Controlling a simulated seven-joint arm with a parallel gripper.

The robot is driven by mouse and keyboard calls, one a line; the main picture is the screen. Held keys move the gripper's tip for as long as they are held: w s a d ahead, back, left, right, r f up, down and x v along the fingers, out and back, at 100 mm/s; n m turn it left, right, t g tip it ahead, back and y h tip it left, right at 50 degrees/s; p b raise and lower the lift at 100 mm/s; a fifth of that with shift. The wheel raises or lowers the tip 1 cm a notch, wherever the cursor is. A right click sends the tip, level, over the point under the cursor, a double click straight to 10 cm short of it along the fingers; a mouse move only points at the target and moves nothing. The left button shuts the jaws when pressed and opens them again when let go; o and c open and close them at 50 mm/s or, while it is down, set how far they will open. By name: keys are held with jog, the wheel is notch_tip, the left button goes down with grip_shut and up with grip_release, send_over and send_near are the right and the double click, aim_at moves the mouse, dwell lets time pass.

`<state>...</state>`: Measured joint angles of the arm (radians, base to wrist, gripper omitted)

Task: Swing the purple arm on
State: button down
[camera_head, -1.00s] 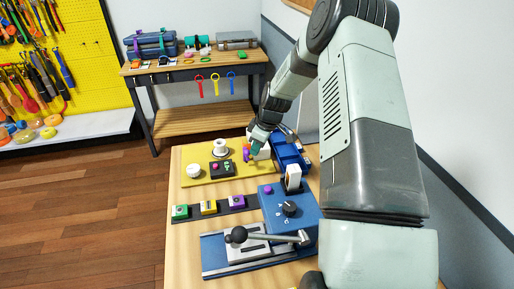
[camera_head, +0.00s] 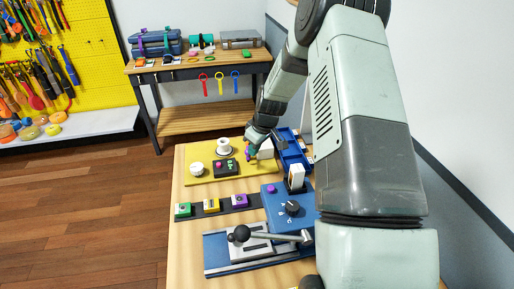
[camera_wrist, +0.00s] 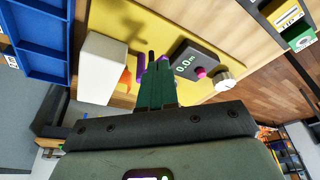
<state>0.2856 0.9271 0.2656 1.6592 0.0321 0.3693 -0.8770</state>
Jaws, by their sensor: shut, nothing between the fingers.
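The purple arm (camera_head: 248,154) is a small upright purple piece on the yellow board, just below my gripper (camera_head: 251,142) in the head view. In the wrist view the purple arm (camera_wrist: 140,68) stands close beside my green fingers (camera_wrist: 155,66), at their left, and a little more purple shows beyond the tips. My gripper is shut with nothing held. I cannot tell whether the fingers touch the purple arm. An orange piece (camera_wrist: 126,80) sits between it and a white block (camera_wrist: 102,68). The arm's base is partly hidden by my fingers.
A blue tray (camera_head: 292,150) lies to the right. A blue lever unit (camera_head: 222,262) and a button strip stand nearer.

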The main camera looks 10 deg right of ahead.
jog(key=w+a+m+h, duration=0.1)
jog(key=a+m, duration=0.1)
jog(key=m, duration=0.2)
jog(key=w+a+m+h, duration=0.1)
jog(key=a+m, duration=0.2)
jog(key=m, duration=0.2)
jog(key=w+a+m+h, duration=0.1)
jog(key=w+a+m, duration=0.1)
jog(key=m, duration=0.2)
jog(key=shift+a+h, duration=0.2)
jog(key=shift+h, duration=0.2)
jog(key=shift+m, duration=0.5)
jog(key=shift+d, duration=0.15)
jog(key=shift+w+d, duration=0.3)
jog(key=shift+d, duration=0.35)
jog(key=shift+s+a, duration=0.1)
